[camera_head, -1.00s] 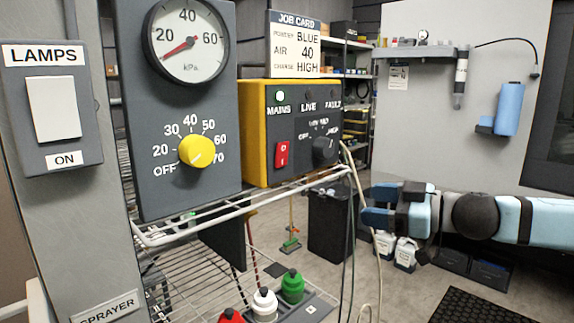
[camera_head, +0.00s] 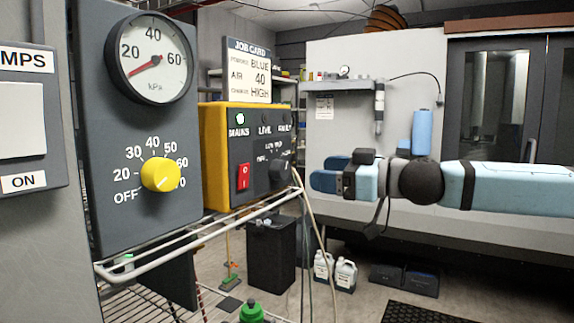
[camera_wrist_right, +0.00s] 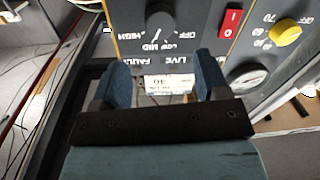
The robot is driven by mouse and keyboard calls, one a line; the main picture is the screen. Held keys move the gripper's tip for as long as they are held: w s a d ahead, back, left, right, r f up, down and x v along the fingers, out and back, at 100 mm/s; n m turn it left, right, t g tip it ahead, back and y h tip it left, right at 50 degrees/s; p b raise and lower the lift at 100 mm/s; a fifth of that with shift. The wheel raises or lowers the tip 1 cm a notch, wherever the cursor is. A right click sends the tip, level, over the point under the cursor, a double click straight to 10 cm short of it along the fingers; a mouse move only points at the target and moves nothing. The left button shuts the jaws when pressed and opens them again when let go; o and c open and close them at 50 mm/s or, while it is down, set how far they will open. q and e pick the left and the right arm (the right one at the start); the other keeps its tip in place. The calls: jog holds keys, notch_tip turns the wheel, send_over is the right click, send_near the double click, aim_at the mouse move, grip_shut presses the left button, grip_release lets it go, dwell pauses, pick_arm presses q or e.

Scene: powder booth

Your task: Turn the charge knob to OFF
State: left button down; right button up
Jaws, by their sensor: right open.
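The charge knob (camera_head: 281,168) is a dark round knob at the lower right of the yellow-edged control box (camera_head: 214,160). It also shows at the top of the right wrist view (camera_wrist_right: 160,18), upside down, with OFF, LOW, MID and HIGH labels around it. I cannot tell its setting surely. My right gripper (camera_head: 322,172) is open and empty, to the right of the knob and apart from it in the head view. In the right wrist view its two blue fingers (camera_wrist_right: 160,78) stand apart, below the knob in the picture. My left gripper is not in view.
A red switch (camera_head: 243,176) sits left of the knob. A grey panel with a gauge (camera_head: 151,58) and yellow knob (camera_head: 160,174) stands at left. A job card (camera_head: 247,70) stands atop the box. A wire shelf (camera_head: 200,236) and hanging cables (camera_head: 312,220) lie below.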

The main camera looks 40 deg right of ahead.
aim_at(285, 169)
jog(key=p+x, duration=0.4)
jog(key=x, duration=0.3)
jog(key=shift+r, duration=0.15)
jog(key=shift+w+a, duration=0.1)
jog(key=shift+w, duration=0.25)
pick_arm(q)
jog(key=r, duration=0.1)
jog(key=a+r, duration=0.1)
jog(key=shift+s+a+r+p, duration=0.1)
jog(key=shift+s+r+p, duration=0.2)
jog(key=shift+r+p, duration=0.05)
pick_arm(e)
jog(key=shift+w+a, duration=0.1)
jog(key=shift+w, duration=0.2)
jog(key=shift+f, duration=0.25)
jog(key=shift+c, duration=1.3)
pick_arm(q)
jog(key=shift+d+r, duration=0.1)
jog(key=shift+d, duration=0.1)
pick_arm(e)
jog(key=c, duration=0.7)
